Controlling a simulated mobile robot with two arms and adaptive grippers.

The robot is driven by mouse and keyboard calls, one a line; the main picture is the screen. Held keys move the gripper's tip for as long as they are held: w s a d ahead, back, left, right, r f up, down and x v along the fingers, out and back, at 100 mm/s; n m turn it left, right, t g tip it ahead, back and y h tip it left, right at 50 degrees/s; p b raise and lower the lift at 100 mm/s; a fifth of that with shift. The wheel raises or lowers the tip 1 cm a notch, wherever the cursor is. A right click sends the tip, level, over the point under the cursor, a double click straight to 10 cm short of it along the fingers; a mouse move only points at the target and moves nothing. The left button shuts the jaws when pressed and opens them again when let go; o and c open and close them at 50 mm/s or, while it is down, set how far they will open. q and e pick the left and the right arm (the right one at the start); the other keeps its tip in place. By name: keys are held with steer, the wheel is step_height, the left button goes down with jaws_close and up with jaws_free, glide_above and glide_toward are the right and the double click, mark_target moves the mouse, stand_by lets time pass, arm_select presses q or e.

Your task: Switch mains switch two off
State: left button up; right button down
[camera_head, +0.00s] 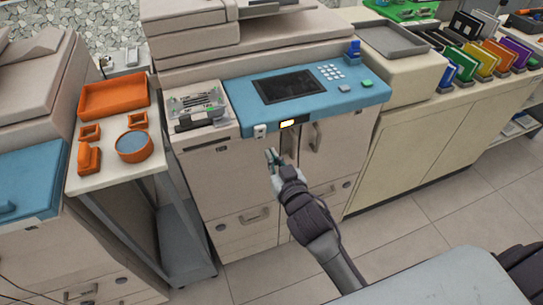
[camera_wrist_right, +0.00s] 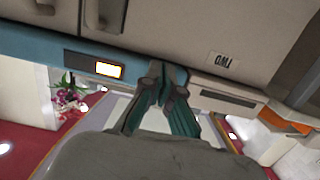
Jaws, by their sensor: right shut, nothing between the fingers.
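The copier (camera_head: 290,85) in the middle has a blue front console. On the console's front edge sits a small white switch-like piece (camera_head: 260,131). Contact cannot be told. My left gripper is out of view.
Door handles (camera_head: 314,138) stick out below the console. A side table with an orange tray (camera_head: 113,97) and an orange bowl (camera_head: 134,146) stands at left. A cabinet (camera_head: 430,135) stands at right. The tiled floor (camera_head: 400,210) in front is clear.

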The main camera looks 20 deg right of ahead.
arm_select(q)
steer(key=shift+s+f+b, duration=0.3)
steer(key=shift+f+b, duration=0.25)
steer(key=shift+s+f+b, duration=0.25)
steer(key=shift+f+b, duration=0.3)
arm_select(e)
steer(key=s+f, duration=0.2)
steer(key=s, duration=0.8)
steer(key=shift+d, duration=0.25)
steer(key=shift+w+f, duration=0.1)
